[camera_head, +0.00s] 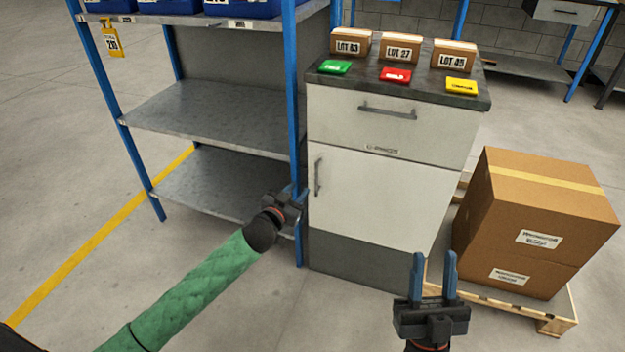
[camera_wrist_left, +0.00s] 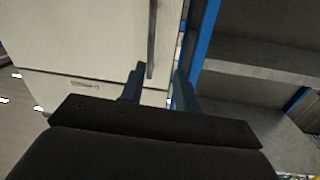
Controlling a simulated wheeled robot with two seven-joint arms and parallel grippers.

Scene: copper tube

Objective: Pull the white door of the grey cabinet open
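The grey cabinet (camera_head: 372,262) stands in the middle of the head view, and its white door (camera_head: 380,200) is shut. The door's dark vertical handle (camera_head: 318,176) is near its left edge. My left gripper (camera_head: 301,193) is just left of and below the handle in that view. In the left wrist view its two fingers (camera_wrist_left: 158,82) are apart, and the handle (camera_wrist_left: 152,40) shows between their tips. I cannot tell whether the fingers touch it. My right gripper (camera_head: 434,258) is open and empty, low in front of the cabinet's right side.
A blue-posted metal shelf (camera_head: 205,110) stands close along the cabinet's left side, its front post (camera_head: 293,110) beside my left gripper. Cardboard boxes (camera_head: 530,220) on a wooden pallet (camera_head: 555,312) stand right. A drawer (camera_head: 390,122) is above the door. The floor in front is clear.

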